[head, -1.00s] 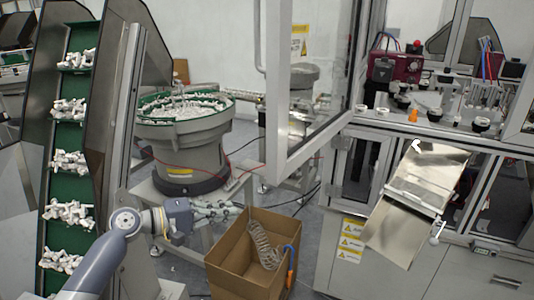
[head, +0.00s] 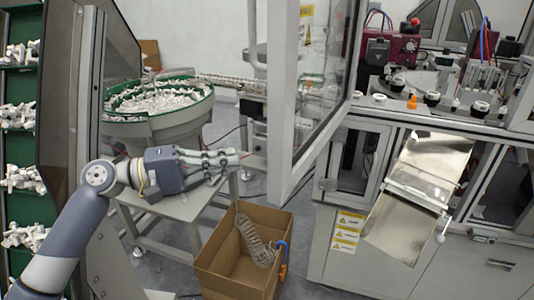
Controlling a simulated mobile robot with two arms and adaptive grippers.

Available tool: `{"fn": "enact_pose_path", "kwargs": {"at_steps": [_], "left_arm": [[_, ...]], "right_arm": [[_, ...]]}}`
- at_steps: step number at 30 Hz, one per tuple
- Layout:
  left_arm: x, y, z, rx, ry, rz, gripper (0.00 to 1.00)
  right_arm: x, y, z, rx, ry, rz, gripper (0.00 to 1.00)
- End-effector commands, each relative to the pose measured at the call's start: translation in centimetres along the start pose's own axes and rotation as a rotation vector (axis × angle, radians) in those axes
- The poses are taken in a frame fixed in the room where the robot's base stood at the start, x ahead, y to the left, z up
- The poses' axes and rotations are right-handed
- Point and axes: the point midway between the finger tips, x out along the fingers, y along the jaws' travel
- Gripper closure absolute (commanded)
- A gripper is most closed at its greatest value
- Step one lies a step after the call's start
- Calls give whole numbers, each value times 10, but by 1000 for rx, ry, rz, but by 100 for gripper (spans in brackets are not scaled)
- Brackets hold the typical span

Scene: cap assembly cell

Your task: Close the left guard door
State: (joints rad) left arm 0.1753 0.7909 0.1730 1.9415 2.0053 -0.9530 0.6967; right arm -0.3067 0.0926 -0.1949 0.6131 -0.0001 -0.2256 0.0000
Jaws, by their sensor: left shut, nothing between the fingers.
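The left guard door (head: 281,120) is a clear panel in a grey frame. It stands swung open, out from the machine, in the middle of the head view. A light vertical bar handle (head: 251,40) is on its outer edge. My left gripper (head: 236,158) is shut and empty, pointing right. In the picture its fingertips are left of the door's lower frame, and a gap shows between them. My right gripper is not in view.
An open cardboard box (head: 222,272) with a coiled hose stands on the floor below the door. A bowl feeder (head: 150,128) is behind my left arm. A metal chute (head: 400,222) slopes from the machine at right. A parts conveyor (head: 20,150) rises at far left.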

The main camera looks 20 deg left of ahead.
Motion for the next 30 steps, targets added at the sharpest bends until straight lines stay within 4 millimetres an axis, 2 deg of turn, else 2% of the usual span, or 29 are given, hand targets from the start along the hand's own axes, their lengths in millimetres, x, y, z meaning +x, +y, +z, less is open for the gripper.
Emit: {"fn": "enact_pose_path", "kwargs": {"at_steps": [2, 5, 8, 12, 15, 17, 30], "left_arm": [[16, 6, 0, 0, -1, 3, 100], [36, 6, 0, 0, -1, 3, 100], [56, 6, 0, 0, -1, 3, 100], [70, 4, 15, -1, -1, -1, 100], [77, 3, 22, -1, 0, 0, 100], [80, 2, 24, -1, 0, -1, 100], [83, 0, 28, 0, 2, 0, 100]], "right_arm": [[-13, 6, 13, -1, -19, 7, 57], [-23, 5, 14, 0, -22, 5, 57], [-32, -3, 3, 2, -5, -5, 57], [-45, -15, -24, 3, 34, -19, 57], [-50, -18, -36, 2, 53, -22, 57], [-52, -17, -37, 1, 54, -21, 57], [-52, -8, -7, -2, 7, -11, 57]]}}
